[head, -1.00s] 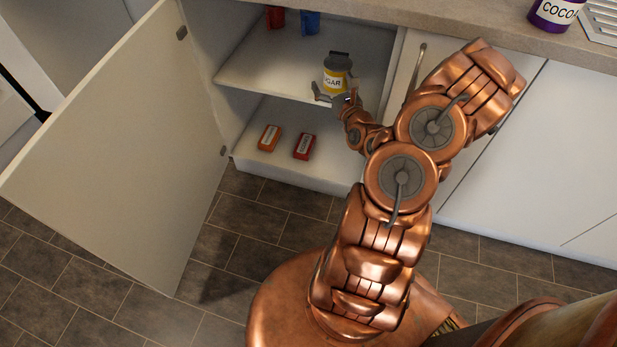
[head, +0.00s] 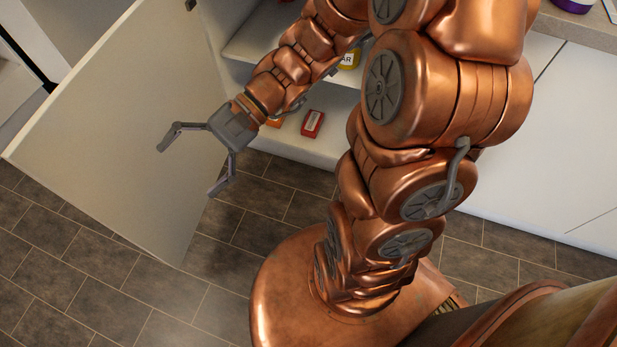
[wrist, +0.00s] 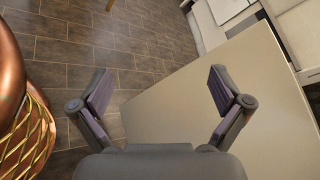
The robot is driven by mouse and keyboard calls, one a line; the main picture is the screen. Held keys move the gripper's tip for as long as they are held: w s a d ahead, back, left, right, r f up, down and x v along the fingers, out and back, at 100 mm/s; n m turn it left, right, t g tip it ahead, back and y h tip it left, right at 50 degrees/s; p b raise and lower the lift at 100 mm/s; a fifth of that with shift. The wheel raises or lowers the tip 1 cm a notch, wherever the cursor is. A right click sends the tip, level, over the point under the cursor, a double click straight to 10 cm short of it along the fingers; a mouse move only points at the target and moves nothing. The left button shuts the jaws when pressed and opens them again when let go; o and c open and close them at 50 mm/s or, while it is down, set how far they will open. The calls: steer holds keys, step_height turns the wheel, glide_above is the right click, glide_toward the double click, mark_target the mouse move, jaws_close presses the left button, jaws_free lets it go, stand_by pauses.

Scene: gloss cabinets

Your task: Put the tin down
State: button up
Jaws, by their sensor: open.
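The tin (head: 348,58), with a yellow label ending in "AR", stands on the cabinet's upper shelf (head: 246,45). My arm hides most of it in the head view. My gripper (head: 188,170) is open and empty, out in front of the cabinet and apart from the tin. In the wrist view my gripper (wrist: 160,92) has its fingers spread wide, with only the cabinet door and floor beyond them. The tin is not in the wrist view.
The open cabinet door (head: 110,130) stands to the left, behind my gripper in the head view. A red box (head: 313,123) and a partly hidden orange box (head: 274,122) are on the lower shelf. A purple jar (head: 574,4) is on the counter. The tiled floor (head: 60,250) is clear.

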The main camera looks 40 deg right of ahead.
steer(key=s+d+f+n+g+h, duration=0.2)
steer(key=s+n+h, duration=0.1)
steer(key=s+h, duration=0.15)
steer(key=s+d+f+n+g+h, duration=0.1)
steer(key=s+d+f+n+h, duration=0.15)
steer(key=s, duration=0.35)
steer(key=s+d+r+n+t+h, duration=0.1)
steer(key=d+n+t+h, duration=0.1)
steer(key=d+h, duration=0.5)
steer(key=d+n, duration=0.1)
steer(key=d, duration=0.3)
steer(key=shift+s, duration=0.2)
step_height(320, 180, up, 25)
steer(key=s+p, duration=0.1)
steer(key=p, duration=2.2)
steer(key=shift+s+t, duration=0.2)
steer(key=shift+t, duration=0.2)
